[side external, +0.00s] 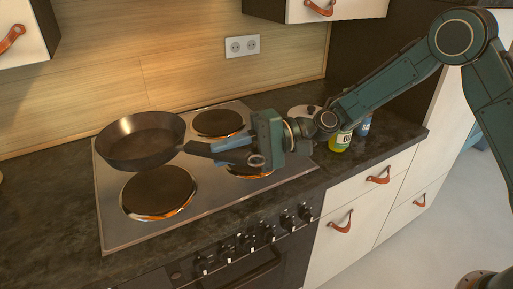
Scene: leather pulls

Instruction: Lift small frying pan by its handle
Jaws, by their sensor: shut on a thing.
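The small frying pan (139,143) is dark and sits level over the back left of the cooktop, its handle pointing right toward my gripper. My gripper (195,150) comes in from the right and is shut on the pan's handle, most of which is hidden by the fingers. The pan overlaps the back left burner area in the picture. I cannot tell for sure whether its base touches the cooktop or hangs a little above it.
The steel cooktop (108,215) has a bare front left burner (158,192) and a back right burner (217,122). A green-yellow bottle (341,140) and a blue item (364,126) stand on the dark counter at right, near my arm. Knobs line the oven front.

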